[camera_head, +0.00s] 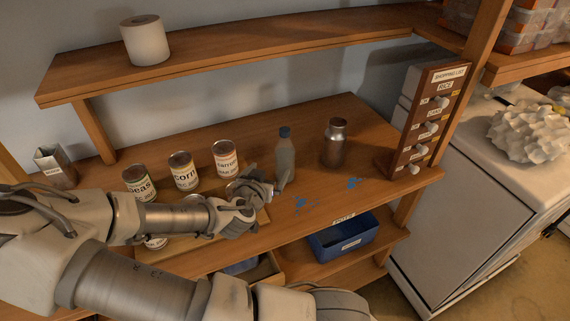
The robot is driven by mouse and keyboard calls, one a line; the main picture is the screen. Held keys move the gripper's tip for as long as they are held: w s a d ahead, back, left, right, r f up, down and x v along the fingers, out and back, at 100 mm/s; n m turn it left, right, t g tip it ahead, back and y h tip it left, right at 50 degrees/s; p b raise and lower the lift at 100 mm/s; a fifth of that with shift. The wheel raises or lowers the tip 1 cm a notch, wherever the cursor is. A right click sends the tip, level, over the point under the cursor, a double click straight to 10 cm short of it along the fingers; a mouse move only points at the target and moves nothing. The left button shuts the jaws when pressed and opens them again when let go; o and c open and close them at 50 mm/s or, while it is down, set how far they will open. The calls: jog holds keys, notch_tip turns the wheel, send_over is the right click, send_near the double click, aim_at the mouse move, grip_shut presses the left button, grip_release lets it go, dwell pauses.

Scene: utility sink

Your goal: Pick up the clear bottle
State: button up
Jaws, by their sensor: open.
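The clear bottle (285,158) stands upright on the wooden counter, with a blue-grey cap. It is in the middle of the head view, left of a metal canister. My gripper (283,184) reaches in from the left, low at the front of the bottle. Its jaws are open, and the tip overlaps the lower part of the bottle in the picture. I cannot tell whether it touches the bottle. The bottle's base is partly hidden by the gripper.
A metal canister (334,146) stands right of the bottle. Cans of peas (140,184), corn (184,172) and carrots (225,159) stand to the left. A shopping-list board (428,120) stands at the right end. A shelf (240,49) spans above. A blue bin (343,241) sits below.

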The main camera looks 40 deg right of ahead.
aim_at(282, 156)
jog(key=b+x, duration=0.4)
jog(key=x, duration=0.6)
jog(key=shift+s+d+f, duration=0.1)
jog(key=shift+s+d, duration=0.05)
jog(key=shift+d, duration=0.1)
jog(key=shift+p+x, duration=0.5)
jog(key=shift+x, duration=2.6)
grip_shut()
